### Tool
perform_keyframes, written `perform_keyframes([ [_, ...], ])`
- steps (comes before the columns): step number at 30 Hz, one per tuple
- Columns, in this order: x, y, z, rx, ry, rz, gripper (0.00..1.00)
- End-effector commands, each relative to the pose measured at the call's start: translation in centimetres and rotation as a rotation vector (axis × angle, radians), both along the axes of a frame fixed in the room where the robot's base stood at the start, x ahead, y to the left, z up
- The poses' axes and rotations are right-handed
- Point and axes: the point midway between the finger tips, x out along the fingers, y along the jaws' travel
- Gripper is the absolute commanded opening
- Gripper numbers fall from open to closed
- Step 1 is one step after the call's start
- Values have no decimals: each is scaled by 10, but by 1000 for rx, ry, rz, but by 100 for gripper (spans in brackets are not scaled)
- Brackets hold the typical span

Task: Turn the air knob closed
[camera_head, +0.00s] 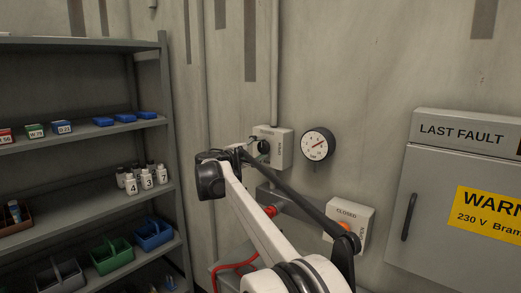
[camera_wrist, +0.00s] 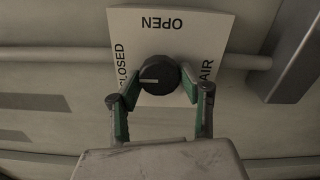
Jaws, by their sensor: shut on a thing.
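The air knob (camera_wrist: 158,75) is round and black with a pale pointer line. It sits on a light plate (camera_wrist: 210,28) marked OPEN, CLOSED and AIR; the lettering is upside down or sideways in the wrist view. The pointer line lies nearly level and points left, toward the CLOSED word. My gripper (camera_wrist: 160,82) has its green-padded fingers on both sides of the knob and is shut on it. In the head view the knob's grey box (camera_head: 282,148) is on the wall, with my gripper (camera_head: 256,147) at its front, partly hiding it.
A round gauge (camera_head: 317,144) is right of the box. A grey cabinet (camera_head: 455,190) stands at right, a shelf rack (camera_head: 85,145) at left. A pipe (camera_wrist: 235,61) runs beside the plate.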

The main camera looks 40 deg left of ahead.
Motion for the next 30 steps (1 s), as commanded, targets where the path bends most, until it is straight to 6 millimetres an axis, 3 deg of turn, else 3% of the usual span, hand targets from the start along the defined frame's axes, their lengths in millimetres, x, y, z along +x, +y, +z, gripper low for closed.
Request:
perform_keyframes([
  [2, 0, 0, 0, -1, -1, 0, 13],
  [3, 0, 0, 0, -1, -1, 0, 40],
  [7, 0, 0, 0, 0, -1, 0, 58],
  [20, -11, 1, 0, 0, 0, 1, 58],
  [30, -74, 0, 0, 0, -1, 2, 58],
])
